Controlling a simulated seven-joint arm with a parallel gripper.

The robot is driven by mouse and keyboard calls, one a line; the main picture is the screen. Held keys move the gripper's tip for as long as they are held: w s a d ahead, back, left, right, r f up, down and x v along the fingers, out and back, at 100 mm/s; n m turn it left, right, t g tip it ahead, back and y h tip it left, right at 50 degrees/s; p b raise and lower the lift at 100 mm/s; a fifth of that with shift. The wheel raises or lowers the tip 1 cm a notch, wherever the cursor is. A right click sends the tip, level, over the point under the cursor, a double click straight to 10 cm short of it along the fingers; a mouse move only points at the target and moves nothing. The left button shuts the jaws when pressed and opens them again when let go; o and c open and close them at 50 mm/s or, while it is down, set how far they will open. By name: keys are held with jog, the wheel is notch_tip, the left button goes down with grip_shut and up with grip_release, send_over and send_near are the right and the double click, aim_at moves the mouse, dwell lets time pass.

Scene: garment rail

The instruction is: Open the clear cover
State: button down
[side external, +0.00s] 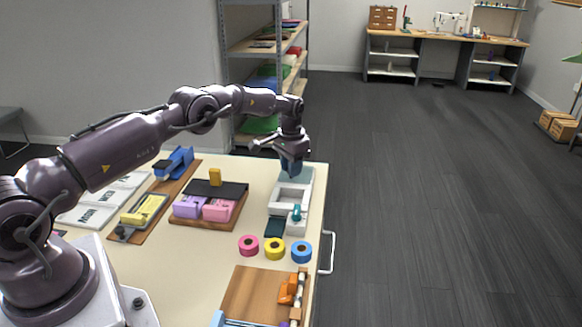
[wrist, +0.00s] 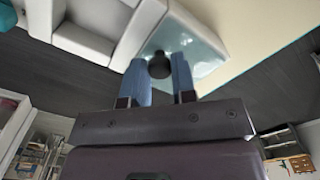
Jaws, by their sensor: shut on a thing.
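The clear cover (wrist: 205,48) is a pale, see-through panel on the far end of a white device. It also shows in the side external view (side external: 303,175) at the back right of the table. The white device (side external: 291,198) has a recessed tray and a teal part at its near end. My gripper (wrist: 160,72) points down at the cover's end, its blue fingers on either side of a black knob (wrist: 160,65). The fingers are shut on the knob. In the side external view my gripper (side external: 291,168) hides the knob and part of the cover.
Pink, yellow and blue tape rolls (side external: 275,249) lie in front of the device. A wooden board (side external: 255,295) with an orange part is nearer. A board with purple and pink blocks (side external: 205,207) is to the left. The table's right edge is close.

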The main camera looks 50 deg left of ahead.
jog(key=c, duration=0.9)
grip_release()
jog(key=shift+c, duration=0.2)
notch_tip(320, 180, up, 13)
jog(key=s+d+r+t, duration=0.2)
jog(key=s+d+r, duration=0.3)
jog(key=s, duration=0.7)
jog(key=s+d+r+t, duration=0.1)
jog(key=s+d+r, duration=0.4)
jog(key=s, duration=0.7)
jog(key=s+d+r+t, duration=0.2)
jog(key=s+d+r, duration=0.3)
jog(key=s+d, duration=0.4)
jog(key=shift+s+r+t, duration=0.3)
jog(key=shift+s+r, duration=0.1)
jog(key=shift+s, duration=1.15)
